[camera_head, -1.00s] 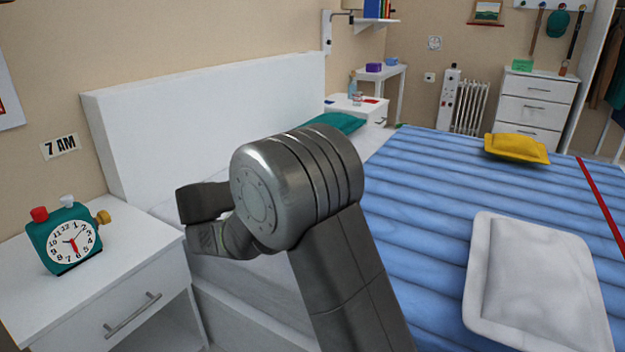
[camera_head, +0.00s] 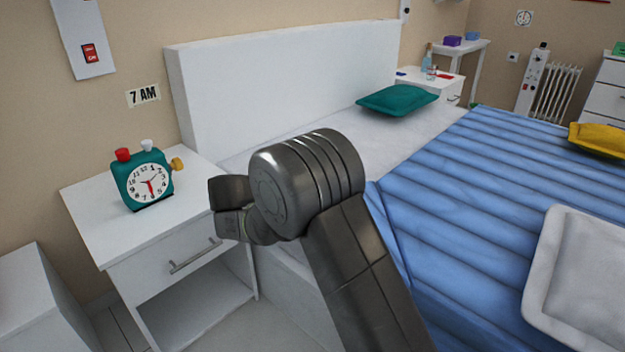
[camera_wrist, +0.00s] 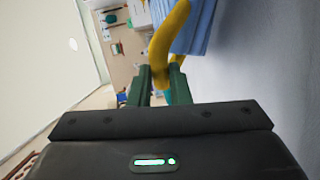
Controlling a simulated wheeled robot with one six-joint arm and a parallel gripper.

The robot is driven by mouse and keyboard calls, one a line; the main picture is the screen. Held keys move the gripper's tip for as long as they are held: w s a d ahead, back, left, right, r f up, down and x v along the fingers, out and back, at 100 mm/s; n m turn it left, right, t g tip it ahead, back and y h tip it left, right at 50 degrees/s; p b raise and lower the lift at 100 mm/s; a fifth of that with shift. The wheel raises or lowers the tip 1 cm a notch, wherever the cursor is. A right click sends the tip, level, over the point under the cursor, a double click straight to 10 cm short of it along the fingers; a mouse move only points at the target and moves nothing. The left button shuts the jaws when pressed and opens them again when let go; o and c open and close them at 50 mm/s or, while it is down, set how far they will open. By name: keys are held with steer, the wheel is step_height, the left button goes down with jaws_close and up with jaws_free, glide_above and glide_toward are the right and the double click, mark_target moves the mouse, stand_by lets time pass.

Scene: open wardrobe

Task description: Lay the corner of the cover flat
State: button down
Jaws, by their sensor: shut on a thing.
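The blue quilted cover (camera_head: 470,190) lies over the bed, its near-left edge partly hidden behind my arm in the head view. It also shows at the top of the wrist view (camera_wrist: 198,30). My gripper (camera_wrist: 161,84) has its two green fingers closed around the lower end of a curved yellow piece (camera_wrist: 166,42). This piece runs up beside the blue cover. I cannot tell whether it is joined to the cover's corner. In the head view my arm hides the fingers and the held piece.
A white nightstand (camera_head: 108,232) with a teal clock (camera_head: 146,182) stands left of my arm. The white headboard (camera_head: 290,80) is behind it. A teal pillow (camera_head: 398,100), a yellow cushion (camera_head: 602,140) and a white pillow (camera_head: 580,270) lie on the bed.

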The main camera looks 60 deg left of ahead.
steer(key=shift+w+d+f, duration=0.3)
steer(key=shift+w+f, duration=0.15)
steer(key=shift+f, duration=0.1)
steer(key=c, duration=1.7)
jaws_free()
steer(key=shift+o, duration=0.4)
steer(key=shift+w, duration=0.25)
steer(key=shift+r, duration=0.15)
steer(key=p+v, duration=0.4)
steer(key=v, duration=1)
steer(key=shift+r, duration=0.15)
